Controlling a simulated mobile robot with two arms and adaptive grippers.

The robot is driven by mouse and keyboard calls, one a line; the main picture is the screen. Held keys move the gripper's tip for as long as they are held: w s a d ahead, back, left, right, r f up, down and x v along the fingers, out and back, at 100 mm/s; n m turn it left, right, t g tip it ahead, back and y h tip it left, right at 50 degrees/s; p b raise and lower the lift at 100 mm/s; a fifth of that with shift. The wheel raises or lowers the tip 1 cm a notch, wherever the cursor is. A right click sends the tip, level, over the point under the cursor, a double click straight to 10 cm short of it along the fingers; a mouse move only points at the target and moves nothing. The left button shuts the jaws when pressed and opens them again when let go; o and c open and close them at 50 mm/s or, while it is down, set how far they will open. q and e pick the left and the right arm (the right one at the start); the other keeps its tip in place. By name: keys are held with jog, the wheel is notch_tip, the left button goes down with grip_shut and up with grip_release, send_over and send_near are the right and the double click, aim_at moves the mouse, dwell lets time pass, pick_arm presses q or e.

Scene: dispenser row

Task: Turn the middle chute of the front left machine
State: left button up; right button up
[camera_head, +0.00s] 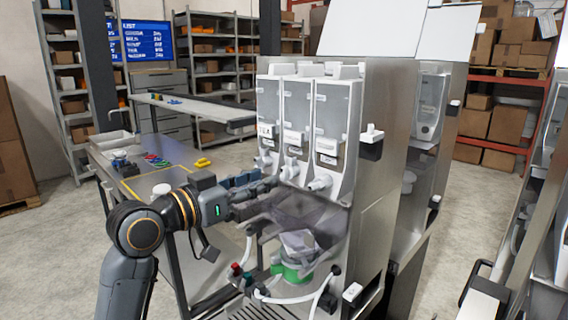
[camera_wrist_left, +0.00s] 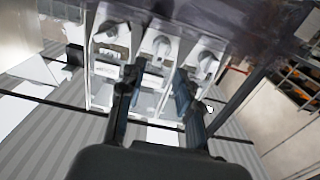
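The front left machine (camera_head: 375,215) is a steel cabinet with three clear-fronted canisters side by side. Each has a white chute at its bottom. The middle chute (camera_head: 289,169) shows just beyond my left gripper (camera_head: 268,184), which reaches in from the left. In the left wrist view the middle chute (camera_wrist_left: 160,46) is a white knob-like spout, ahead of and between the fingertips. My left gripper (camera_wrist_left: 157,76) is open there, with nothing between its fingers. Contact with the chute cannot be told. My right gripper is in neither view.
The neighbouring chutes (camera_head: 263,162) and (camera_head: 320,182) sit close on either side of the middle one. A tinted clear guard (camera_head: 310,212) and a green-based part (camera_head: 292,270) lie below. A worktable (camera_head: 150,180) with small coloured parts stands to the left.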

aim_at(282, 171)
pick_arm(q)
jog(key=p+x, duration=0.1)
jog(key=x, duration=0.5)
jog(key=shift+d+p, duration=0.1)
jog(key=shift+p, duration=0.3)
jog(key=shift+w+d+f, duration=0.1)
jog(key=shift+w+d, duration=0.3)
jog(key=shift+w, duration=0.1)
grip_shut()
